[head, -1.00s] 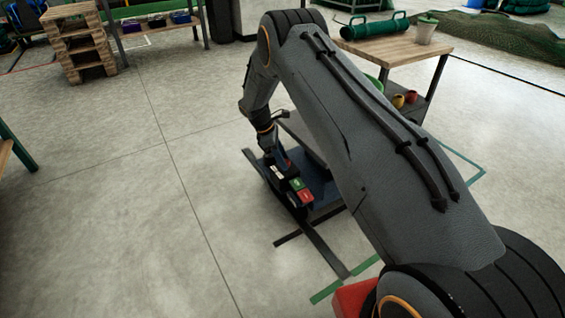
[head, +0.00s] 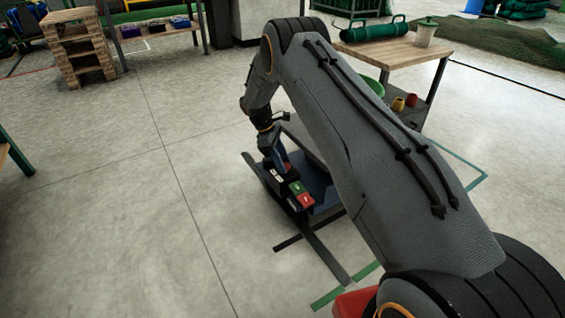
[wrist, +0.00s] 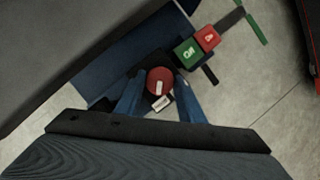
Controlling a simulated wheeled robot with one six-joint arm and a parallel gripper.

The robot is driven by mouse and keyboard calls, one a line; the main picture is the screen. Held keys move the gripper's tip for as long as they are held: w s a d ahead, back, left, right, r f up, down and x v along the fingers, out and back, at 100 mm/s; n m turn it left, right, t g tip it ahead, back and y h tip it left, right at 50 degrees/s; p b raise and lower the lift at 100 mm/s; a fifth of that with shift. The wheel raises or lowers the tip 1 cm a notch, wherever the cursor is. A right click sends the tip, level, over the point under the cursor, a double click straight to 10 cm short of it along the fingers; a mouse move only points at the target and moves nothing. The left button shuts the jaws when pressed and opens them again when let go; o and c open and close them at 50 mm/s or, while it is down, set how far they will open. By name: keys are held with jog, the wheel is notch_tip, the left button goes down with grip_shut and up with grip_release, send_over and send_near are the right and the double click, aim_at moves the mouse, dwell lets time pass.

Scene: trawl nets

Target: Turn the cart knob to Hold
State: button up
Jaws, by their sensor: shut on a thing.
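The cart knob (wrist: 160,80) is a round red cap with a pale mark, seen in the wrist view between the blue fingers of my gripper (wrist: 158,92). My gripper is shut on the knob from both sides. In the head view my gripper (head: 277,160) reaches down onto the dark control box of the cart. A green button (wrist: 187,51) and a red button (wrist: 208,38) sit beside the knob on the same box. A white label (wrist: 161,103) lies by the knob; its text is too small to read. The cart (head: 318,185) is dark blue and low.
A wooden-topped table (head: 400,50) with a green roll and a bucket stands behind my arm. Pallets (head: 75,50) stand at the back left. Green floor tape (head: 328,299) marks the cart's place.

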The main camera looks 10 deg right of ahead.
jog(key=o, duration=1)
jog(key=shift+d, duration=0.1)
jog(key=shift+o, duration=0.2)
jog(key=p+v, duration=0.2)
jog(key=v, duration=0.5)
jog(key=shift+a+r, duration=0.2)
jog(key=shift+r, duration=0.15)
jog(key=shift+w, duration=0.1)
